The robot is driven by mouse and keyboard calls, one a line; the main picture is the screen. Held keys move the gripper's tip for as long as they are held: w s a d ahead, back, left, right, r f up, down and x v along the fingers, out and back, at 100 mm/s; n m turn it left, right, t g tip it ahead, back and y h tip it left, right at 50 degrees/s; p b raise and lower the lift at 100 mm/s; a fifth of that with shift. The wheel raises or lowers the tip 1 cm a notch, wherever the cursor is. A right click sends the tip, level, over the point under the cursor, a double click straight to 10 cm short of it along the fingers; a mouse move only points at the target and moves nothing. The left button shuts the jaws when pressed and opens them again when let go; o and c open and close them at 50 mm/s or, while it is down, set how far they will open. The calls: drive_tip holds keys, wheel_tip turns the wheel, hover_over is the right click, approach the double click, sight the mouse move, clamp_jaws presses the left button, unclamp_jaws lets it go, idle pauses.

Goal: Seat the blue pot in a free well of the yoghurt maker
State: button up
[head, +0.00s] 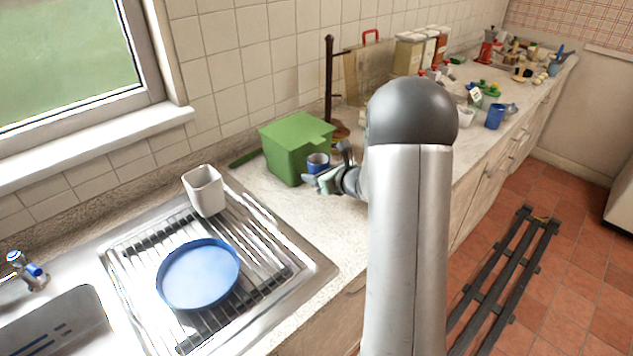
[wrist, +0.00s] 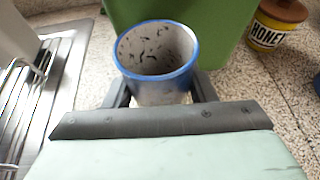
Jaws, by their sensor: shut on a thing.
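The blue pot (head: 318,161) is a small cup with a bright blue rim. My gripper (head: 324,180) is shut on it and holds it upright beside the green box, near the worktop. In the wrist view the pot (wrist: 160,92) sits between the two dark fingers (wrist: 160,88), its open mouth facing the camera. Its inside is pale grey with dark specks, and nothing lies in it that I can make out. Its base is hidden by the gripper, so I cannot tell whether it touches the worktop. I cannot pick out a yoghurt maker or its wells in either view.
The green box (head: 291,150) stands right behind the pot. A honey jar (wrist: 275,24) is at the right in the wrist view. Left are a white container (head: 204,190) and a blue round dish (head: 198,275) on the draining rack. Several items crowd the far counter, including a blue mug (head: 495,117).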

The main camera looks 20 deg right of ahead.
drive_tip(key=shift+w+a+f, duration=0.15)
drive_tip(key=shift+w+f, duration=0.5)
drive_tip(key=shift+f, duration=1.55)
drive_tip(key=shift+f, duration=0.2)
drive_tip(key=o, duration=1)
